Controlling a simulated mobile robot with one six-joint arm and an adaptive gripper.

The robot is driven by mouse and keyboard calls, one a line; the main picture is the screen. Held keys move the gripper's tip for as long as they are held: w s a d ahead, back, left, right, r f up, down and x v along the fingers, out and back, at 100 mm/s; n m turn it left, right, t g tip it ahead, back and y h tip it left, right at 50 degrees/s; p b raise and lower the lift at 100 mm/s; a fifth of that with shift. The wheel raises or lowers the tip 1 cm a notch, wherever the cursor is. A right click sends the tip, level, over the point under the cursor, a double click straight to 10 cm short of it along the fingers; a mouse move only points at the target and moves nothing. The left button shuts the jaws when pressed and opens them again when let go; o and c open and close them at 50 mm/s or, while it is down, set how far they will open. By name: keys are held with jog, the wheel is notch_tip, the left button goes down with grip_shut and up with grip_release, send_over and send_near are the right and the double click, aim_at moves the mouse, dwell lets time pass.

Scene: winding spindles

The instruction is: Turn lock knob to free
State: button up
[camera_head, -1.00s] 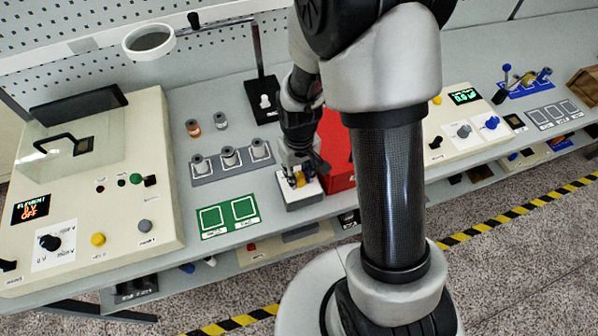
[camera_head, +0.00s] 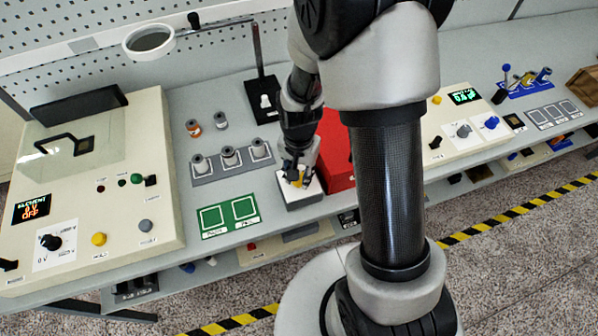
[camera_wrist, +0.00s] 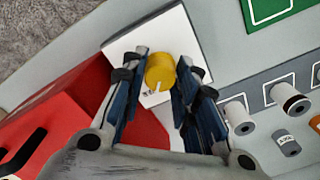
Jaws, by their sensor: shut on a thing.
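The lock knob (camera_wrist: 160,72) is yellow with a pale pointer line, on a white-topped box (camera_wrist: 180,32). In the wrist view my gripper (camera_wrist: 161,80) has a blue-padded finger on either side of the knob, shut on it. The pointer line runs toward the lower left, near small printed lettering that I cannot read. In the head view my gripper (camera_head: 294,176) reaches down onto the white-topped box (camera_head: 301,194), and the knob is mostly hidden there.
A red box (camera_head: 336,150) stands right beside the white-topped box. Grey spools (camera_head: 229,156) sit in a rack to the left. Green pads (camera_head: 228,216) lie at the bench's front.

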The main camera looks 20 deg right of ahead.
jog(key=shift+m, duration=0.5)
jog(key=o, duration=1.1)
jog(key=shift+r, duration=0.1)
jog(key=shift+r, duration=5.95)
